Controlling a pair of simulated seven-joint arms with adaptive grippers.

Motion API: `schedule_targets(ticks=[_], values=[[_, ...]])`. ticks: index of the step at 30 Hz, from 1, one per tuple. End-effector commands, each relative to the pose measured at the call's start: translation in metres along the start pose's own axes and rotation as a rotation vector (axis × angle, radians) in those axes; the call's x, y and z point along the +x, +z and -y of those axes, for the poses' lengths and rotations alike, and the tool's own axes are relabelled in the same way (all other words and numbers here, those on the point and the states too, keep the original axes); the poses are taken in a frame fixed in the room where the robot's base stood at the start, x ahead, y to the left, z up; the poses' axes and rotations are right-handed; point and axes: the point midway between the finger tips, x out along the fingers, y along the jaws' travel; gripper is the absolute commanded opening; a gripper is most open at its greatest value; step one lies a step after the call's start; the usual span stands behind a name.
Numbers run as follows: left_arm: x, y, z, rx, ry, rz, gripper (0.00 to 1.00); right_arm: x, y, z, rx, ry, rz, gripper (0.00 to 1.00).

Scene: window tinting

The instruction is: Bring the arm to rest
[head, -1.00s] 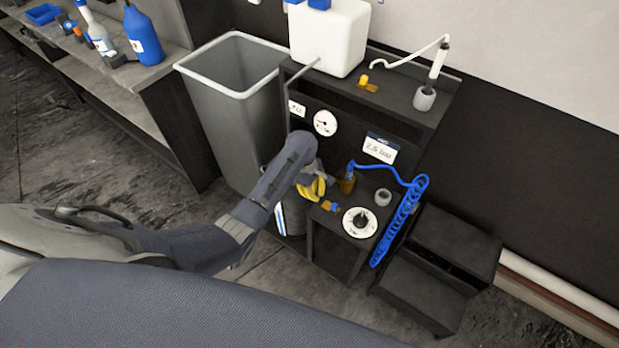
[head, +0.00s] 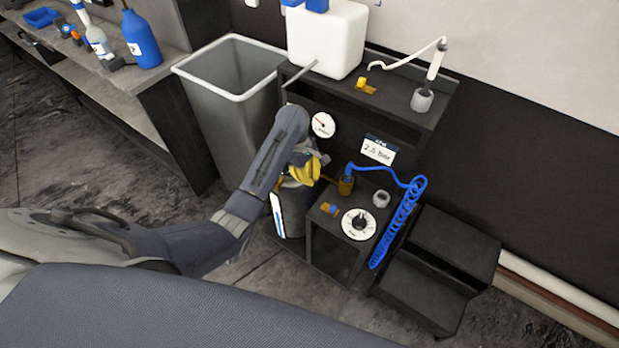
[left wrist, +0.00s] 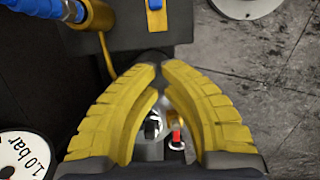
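My left gripper (head: 317,174) has yellow fingers and hangs beside the small black stand (head: 322,262), left of the brass cup (head: 345,186) that holds the blue hose's end. In the left wrist view its fingertips (left wrist: 157,68) nearly meet, with nothing seen gripped between them. Small grey parts with a red tip (left wrist: 176,138) show between the fingers; I cannot tell what they are. The small valve with a blue handle (head: 331,209) sits on the stand, apart from the gripper. My right gripper is not in view.
A round dial (head: 359,224), a grey ring (head: 381,198) and a coiled blue hose (head: 400,222) are close by. A pressure gauge (head: 322,125) and a 2.5 bar sign (head: 378,149) are behind. A grey bin (head: 215,115) stands left; black steps (head: 425,280) stand right.

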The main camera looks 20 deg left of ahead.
Motion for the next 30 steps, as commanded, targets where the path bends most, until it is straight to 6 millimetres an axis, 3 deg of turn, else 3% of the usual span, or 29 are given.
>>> schedule_targets(ticks=[10, 14, 24, 30], values=[[0.001, 0.000, 0.001, 0.004, 0.000, -0.002, 0.00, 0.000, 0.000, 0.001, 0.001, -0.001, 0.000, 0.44], [0.010, -0.002, 0.012, 0.057, 0.008, -0.023, 0.00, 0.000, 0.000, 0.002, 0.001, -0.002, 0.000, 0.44], [0.053, -0.010, 0.087, 0.498, 0.060, -0.216, 0.00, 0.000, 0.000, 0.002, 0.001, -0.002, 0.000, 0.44], [0.060, -0.014, 0.137, 0.807, 0.057, -0.373, 0.00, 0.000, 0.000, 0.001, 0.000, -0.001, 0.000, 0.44]])
